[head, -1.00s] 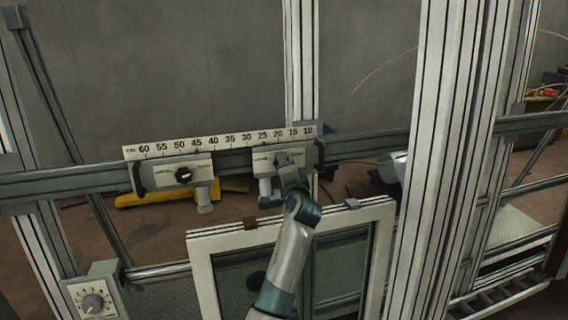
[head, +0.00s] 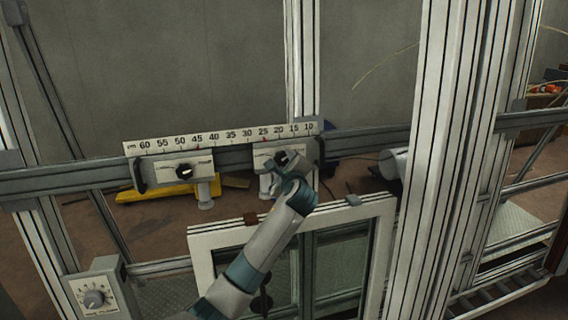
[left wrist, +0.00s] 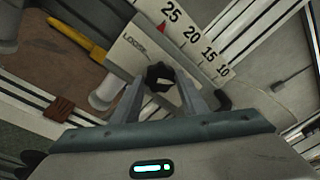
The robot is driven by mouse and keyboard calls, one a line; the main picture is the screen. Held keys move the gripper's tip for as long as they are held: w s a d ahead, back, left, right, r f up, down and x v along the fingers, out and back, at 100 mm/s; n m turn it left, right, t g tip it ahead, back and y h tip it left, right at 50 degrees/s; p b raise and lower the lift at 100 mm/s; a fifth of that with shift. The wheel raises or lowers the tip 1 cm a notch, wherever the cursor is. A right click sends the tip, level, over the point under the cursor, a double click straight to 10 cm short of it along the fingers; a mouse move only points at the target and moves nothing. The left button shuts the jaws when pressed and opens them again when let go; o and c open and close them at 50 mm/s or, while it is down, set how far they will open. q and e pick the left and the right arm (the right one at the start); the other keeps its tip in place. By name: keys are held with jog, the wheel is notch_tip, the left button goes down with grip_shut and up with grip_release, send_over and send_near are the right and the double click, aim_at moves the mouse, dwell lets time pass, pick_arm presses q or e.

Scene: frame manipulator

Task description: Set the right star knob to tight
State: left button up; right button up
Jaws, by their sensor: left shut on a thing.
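The right star knob (head: 282,158) is a black knob on a pale plate at the right end of the rail. It also shows in the left wrist view (left wrist: 159,74), between my fingers. My left gripper (head: 280,169) reaches it from below and is shut on it. In the left wrist view the two fingers (left wrist: 160,82) stand on either side of the knob. The word "LOOSE" (left wrist: 134,42) shows left of the knob; the plate's other label is hidden or unreadable. My right gripper is not in view.
A left star knob (head: 184,171) sits on a similar plate along the rail. A centimetre scale (head: 222,138) runs above both plates. A white-framed window (head: 203,262) stands below, close to my arm. A tall aluminium post (head: 440,160) rises at right. A dial box (head: 98,292) is at lower left.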

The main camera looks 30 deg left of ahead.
pick_arm(q)
jog(key=shift+r+m, duration=0.1)
jog(key=shift+m, duration=1)
jog(key=o, duration=1)
jog(key=shift+a, duration=0.1)
jog(key=shift+o, duration=0.2)
jog(key=shift+b+v, duration=0.4)
jog(key=shift+v, duration=0.35)
jog(key=b+v, duration=0.5)
jog(key=v, duration=1.1)
jog(key=shift+r, duration=0.25)
jog(key=shift+w, duration=0.1)
